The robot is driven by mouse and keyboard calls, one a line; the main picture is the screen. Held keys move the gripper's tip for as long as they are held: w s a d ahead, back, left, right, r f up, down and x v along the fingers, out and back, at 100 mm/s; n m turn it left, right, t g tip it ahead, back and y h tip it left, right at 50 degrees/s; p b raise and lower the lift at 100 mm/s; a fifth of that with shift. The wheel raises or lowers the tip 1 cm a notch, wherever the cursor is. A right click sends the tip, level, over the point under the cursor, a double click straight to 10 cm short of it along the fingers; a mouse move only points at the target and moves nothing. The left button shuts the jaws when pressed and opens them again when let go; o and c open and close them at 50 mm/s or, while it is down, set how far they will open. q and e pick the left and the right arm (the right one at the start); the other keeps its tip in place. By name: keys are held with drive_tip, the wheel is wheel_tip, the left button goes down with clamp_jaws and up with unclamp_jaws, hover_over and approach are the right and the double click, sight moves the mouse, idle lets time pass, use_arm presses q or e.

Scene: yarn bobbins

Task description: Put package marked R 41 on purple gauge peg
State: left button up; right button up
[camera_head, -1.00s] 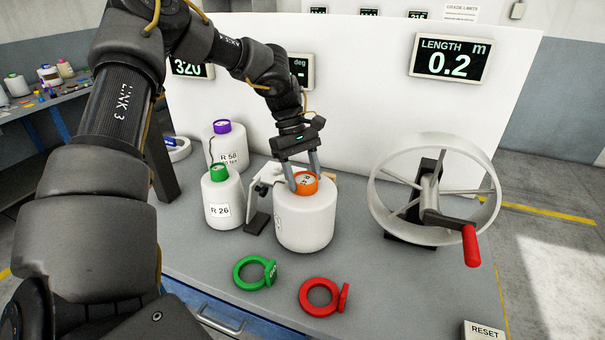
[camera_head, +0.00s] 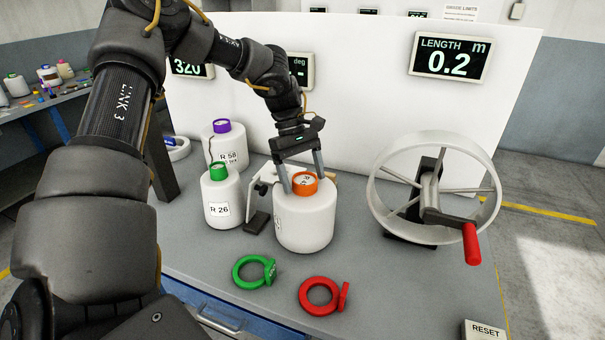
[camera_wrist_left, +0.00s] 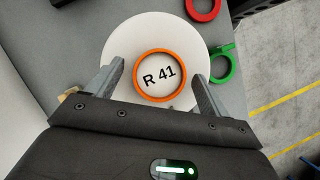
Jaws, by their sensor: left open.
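The package marked R 41 (camera_head: 305,222) is a white bobbin with an orange ring on top, standing upright on the table. Its label reads clearly inside the orange ring (camera_wrist_left: 159,76) in the left wrist view. My left gripper (camera_head: 304,184) is open above it, pointing down, with one finger on each side of the orange ring. In the left wrist view the fingers (camera_wrist_left: 159,84) stand apart from the ring. I cannot pick out a purple gauge peg. My right gripper is not in view.
Bobbin R 26 (camera_head: 222,197) with a green top and bobbin R 58 (camera_head: 226,145) with a purple top stand to the left. A green ring (camera_head: 240,272) and a red ring (camera_head: 318,296) lie in front. A cranked wheel (camera_head: 435,190) stands at right. A wall panel is behind.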

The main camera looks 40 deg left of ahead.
use_arm(q)
drive_tip(key=shift+w+a+r, duration=0.1)
drive_tip(key=shift+a+r, duration=0.15)
drive_tip(key=shift+r, duration=0.15)
drive_tip(key=s+v, duration=0.1)
drive_tip(key=v, duration=0.9)
drive_tip(key=shift+w, duration=0.4)
